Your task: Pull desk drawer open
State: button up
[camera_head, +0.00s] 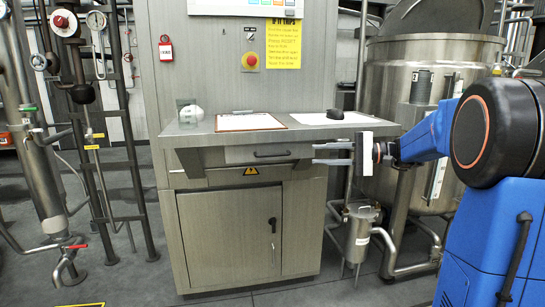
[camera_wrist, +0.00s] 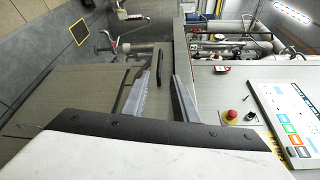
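The desk drawer (camera_head: 240,155) is a shallow grey metal front under the desk top, and it looks closed. Its dark bar handle (camera_head: 272,155) is on the front. My gripper (camera_head: 316,154) is to the right of the handle in the head view, its two fingers apart, one above the other, with nothing between them. In the wrist view my gripper (camera_wrist: 160,75) is open and a dark bar, apparently the handle (camera_wrist: 159,68), shows just beyond and between the fingertips. Contact is not visible; the gripper appears apart from the handle.
The desk top (camera_head: 200,126) overhangs the drawer and carries a clipboard (camera_head: 250,122) and a dark object (camera_head: 335,114). A cabinet door (camera_head: 230,235) is below. A small steel vessel (camera_head: 358,237) and a large tank (camera_head: 430,70) stand at right. Floor in front is clear.

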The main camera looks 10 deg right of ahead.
aim_at(277, 155)
jog(key=x, duration=1.5)
jog(key=shift+w+a+f, duration=0.1)
jog(key=shift+w+a, duration=0.05)
jog(key=shift+a, duration=0.2)
grip_shut()
dwell(0.8)
